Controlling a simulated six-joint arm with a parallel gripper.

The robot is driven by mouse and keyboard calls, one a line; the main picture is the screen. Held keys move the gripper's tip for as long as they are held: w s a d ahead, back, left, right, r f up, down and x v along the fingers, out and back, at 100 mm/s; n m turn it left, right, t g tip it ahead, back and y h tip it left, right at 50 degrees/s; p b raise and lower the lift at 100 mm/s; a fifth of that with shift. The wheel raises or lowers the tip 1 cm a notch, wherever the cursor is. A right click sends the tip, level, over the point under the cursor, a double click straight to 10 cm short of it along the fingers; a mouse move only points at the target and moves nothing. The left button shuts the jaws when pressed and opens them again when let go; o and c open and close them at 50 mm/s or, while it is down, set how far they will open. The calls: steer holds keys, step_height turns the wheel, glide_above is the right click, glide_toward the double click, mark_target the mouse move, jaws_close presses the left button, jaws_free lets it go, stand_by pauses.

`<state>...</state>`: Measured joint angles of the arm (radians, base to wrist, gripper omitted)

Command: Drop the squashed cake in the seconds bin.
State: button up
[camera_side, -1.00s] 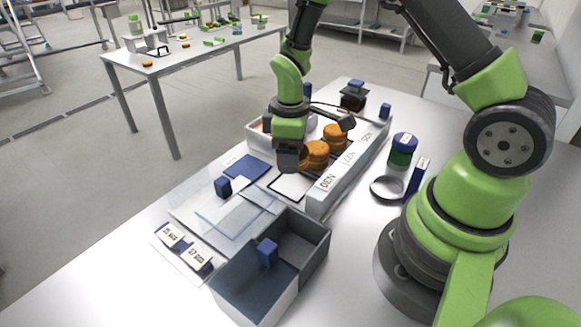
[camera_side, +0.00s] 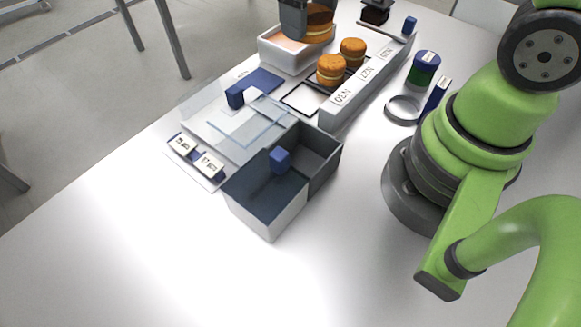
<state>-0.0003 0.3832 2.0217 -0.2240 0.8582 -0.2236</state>
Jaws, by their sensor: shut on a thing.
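My gripper (camera_side: 296,20) is at the top edge of the side view, mostly cut off. It is shut on an orange-brown round cake (camera_side: 320,22) with a paler middle layer, held raised in front of or above a white tub (camera_side: 292,58). Whether this cake is squashed is hard to tell. Two other round cakes, a nearer one (camera_side: 331,70) and a farther one (camera_side: 353,51), sit in a row of dark-edged places beside a white labelled rail (camera_side: 362,88). A grey-blue open box with two compartments (camera_side: 268,218) stands at the front. No view shows which container is labelled for seconds.
A blue block (camera_side: 280,160) shows at the box's divider. Clear plates (camera_side: 235,125), a blue pad (camera_side: 257,84) and small label cards (camera_side: 196,157) lie to the left. A green-and-blue jar (camera_side: 424,68) and a ring (camera_side: 403,109) stand right of the rail. The front table is bare.

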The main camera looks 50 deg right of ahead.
steer(key=s+a+f, duration=0.2)
steer(key=s+a, duration=0.5)
steer(key=a, duration=0.2)
steer(key=shift+s+d+f, duration=0.1)
steer(key=shift+f, duration=1.3)
steer(key=shift+s+d+f, duration=0.1)
steer(key=shift+f, duration=1.25)
steer(key=o, duration=0.7)
steer(key=shift+o, duration=0.2)
